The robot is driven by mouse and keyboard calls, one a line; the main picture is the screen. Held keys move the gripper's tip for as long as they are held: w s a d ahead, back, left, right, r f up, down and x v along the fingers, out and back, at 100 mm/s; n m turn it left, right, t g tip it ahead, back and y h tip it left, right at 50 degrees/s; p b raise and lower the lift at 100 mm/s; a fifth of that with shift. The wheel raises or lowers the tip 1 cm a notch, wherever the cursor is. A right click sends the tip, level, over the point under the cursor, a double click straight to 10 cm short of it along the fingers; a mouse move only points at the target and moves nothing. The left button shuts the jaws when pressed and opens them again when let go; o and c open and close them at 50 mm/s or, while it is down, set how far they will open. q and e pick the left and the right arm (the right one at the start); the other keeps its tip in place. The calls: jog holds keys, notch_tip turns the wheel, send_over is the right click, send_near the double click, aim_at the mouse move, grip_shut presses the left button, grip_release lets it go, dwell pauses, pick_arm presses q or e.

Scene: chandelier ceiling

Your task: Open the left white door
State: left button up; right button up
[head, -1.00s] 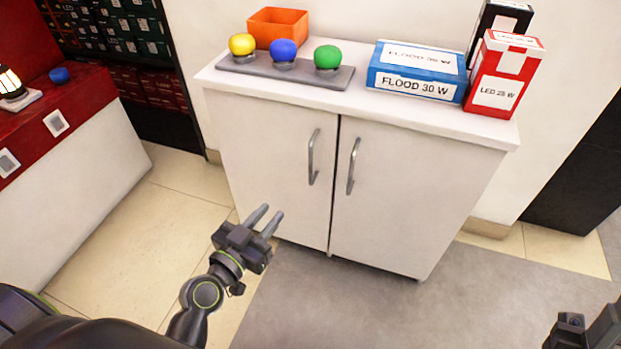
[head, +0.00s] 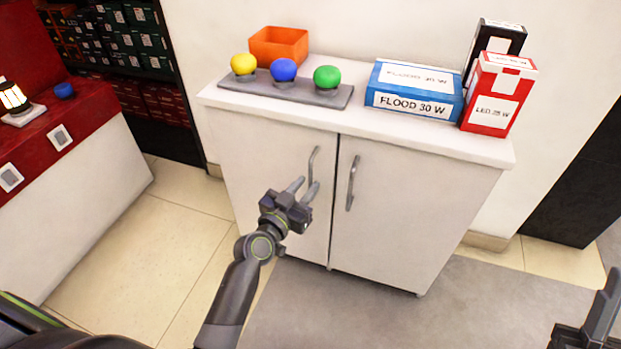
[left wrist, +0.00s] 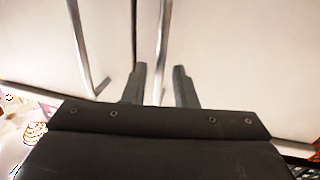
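The white cabinet has a left white door (head: 270,170) and a right door (head: 410,205), both shut. The left door's vertical silver handle (head: 313,165) is near the centre gap, beside the right door's handle (head: 352,183). My left gripper (head: 305,187) is open at the lower part of the left handle, its fingers partly covering it. In the left wrist view, a silver handle (left wrist: 164,40) lines up between the open fingers (left wrist: 160,75); I cannot tell whether they touch it. My right gripper (head: 598,315) is partly cut off at the lower right.
On the cabinet top stand an orange bin (head: 278,45), a grey strip (head: 310,93) with yellow, blue and green knobs, a blue box (head: 413,90), a red box (head: 498,95) and a black box. A red-topped counter (head: 75,120) stands left. The floor before the doors is clear.

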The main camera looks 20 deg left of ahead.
pick_arm(q)
jog(key=shift+x, duration=1.4)
grip_shut()
